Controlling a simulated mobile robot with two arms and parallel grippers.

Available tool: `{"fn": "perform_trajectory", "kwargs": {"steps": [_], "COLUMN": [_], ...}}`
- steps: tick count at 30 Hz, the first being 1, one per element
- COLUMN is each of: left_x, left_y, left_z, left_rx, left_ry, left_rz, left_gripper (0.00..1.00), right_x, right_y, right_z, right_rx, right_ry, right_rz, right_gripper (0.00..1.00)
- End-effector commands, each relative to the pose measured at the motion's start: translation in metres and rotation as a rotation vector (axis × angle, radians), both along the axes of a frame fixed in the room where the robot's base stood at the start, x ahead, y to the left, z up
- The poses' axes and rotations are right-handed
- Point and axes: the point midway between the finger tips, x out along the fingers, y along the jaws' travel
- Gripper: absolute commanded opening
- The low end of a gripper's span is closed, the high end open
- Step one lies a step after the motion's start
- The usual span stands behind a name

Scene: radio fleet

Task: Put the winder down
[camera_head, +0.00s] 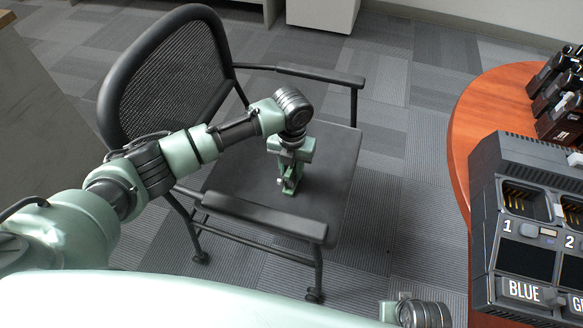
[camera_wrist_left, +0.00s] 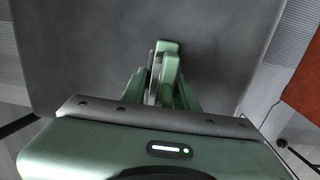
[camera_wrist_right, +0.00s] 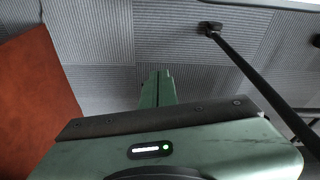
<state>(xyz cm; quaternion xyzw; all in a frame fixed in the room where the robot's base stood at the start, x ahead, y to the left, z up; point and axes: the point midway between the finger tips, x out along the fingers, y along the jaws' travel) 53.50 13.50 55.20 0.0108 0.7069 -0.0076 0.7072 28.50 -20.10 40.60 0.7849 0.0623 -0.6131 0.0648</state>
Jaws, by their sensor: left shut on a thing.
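My left gripper (camera_head: 288,187) points down over the dark seat of the chair (camera_head: 325,165), its fingertips close to the surface. It is shut on the winder, which is mostly hidden by the fingers. In the left wrist view only a thin light-grey sliver, likely the winder (camera_wrist_left: 153,88), shows between the green fingers (camera_wrist_left: 166,62). I cannot tell whether it touches the seat. My right gripper (camera_wrist_right: 158,88) has its fingers together with nothing visible between them, above the carpet in the right wrist view.
The chair has a mesh back (camera_head: 172,85) and two armrests; the near armrest (camera_head: 262,215) lies just in front of my left gripper. A reddish wooden table (camera_head: 470,118) on the right carries a numbered charger (camera_head: 484,200) and several black radios (camera_head: 560,115). The seat around the gripper is bare.

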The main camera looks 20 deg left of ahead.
Motion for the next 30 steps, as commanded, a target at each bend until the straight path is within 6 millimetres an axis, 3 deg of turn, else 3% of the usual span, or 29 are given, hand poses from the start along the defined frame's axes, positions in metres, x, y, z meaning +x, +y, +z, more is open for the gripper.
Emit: {"fn": "perform_trajectory", "kwargs": {"steps": [1,3,14,16,30], "left_x": [0.000,0.000,0.000,0.001,0.001], "left_y": [0.000,0.000,0.000,0.000,-0.001], "left_z": [-0.001,-0.001,0.002,0.010,0.103], "left_rx": [0.000,0.000,0.000,-0.001,-0.001], "left_ry": [0.001,0.001,-0.001,-0.002,-0.002], "left_rz": [0.000,0.000,0.000,0.001,0.000], "left_gripper": [0.35,0.51,0.51,0.51,0.51], "right_x": [0.000,0.000,0.000,0.001,-0.024], "right_y": [0.000,0.000,0.000,0.000,-0.003], "right_z": [0.001,0.001,0.001,0.001,-0.065], "right_rx": [0.000,0.000,0.000,0.001,-0.004], "right_ry": [-0.001,0.000,-0.001,-0.004,0.040], "right_rz": [0.000,0.000,0.000,0.000,0.007], "right_gripper": [0.00,0.00,0.00,0.00,0.00]}}
